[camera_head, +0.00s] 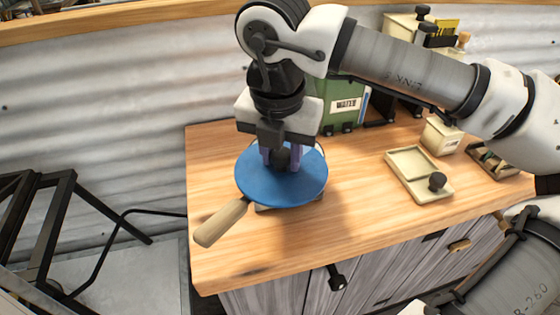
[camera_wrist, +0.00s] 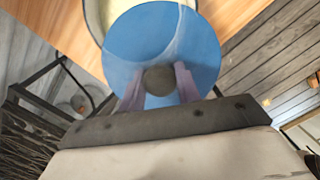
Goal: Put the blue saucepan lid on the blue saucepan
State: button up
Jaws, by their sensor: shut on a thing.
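The blue saucepan lid (camera_head: 300,187) is a flat blue disc with a dark round knob. It also fills the upper middle of the wrist view (camera_wrist: 130,50). My gripper (camera_head: 282,158) is shut on the knob, with a purple finger on each side. The blue saucepan is mostly hidden below the lid. Its wooden handle (camera_head: 220,222) sticks out to the lower left, and a pale rim (camera_wrist: 92,18) shows past the lid in the wrist view. I cannot tell whether lid and pan touch.
The wooden counter (camera_head: 345,235) has free room right of the pan. A cream tray (camera_head: 410,172) and a small cream box (camera_head: 441,136) stand further right. A green container (camera_head: 342,112) stands behind. A black frame (camera_head: 50,230) stands left of the counter.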

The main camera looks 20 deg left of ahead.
jog(key=w, duration=0.2)
jog(key=w+a, duration=0.1)
jog(key=w, duration=0.3)
jog(key=shift+w+a+b, duration=0.25)
jog(key=shift+a+b, duration=0.05)
jog(key=shift+a, duration=0.05)
jog(key=shift+w+f+b, duration=0.15)
jog(key=shift+f+b, duration=0.2)
jog(key=shift+f, duration=0.05)
jog(key=shift+f+b, duration=0.35)
jog(key=shift+b, duration=0.05)
jog(key=shift+f+b, duration=0.75)
jog(key=shift+b, duration=0.75)
dwell(1.9)
dwell(0.3)
jog(key=o, duration=1.1)
jog(key=shift+r, duration=0.1)
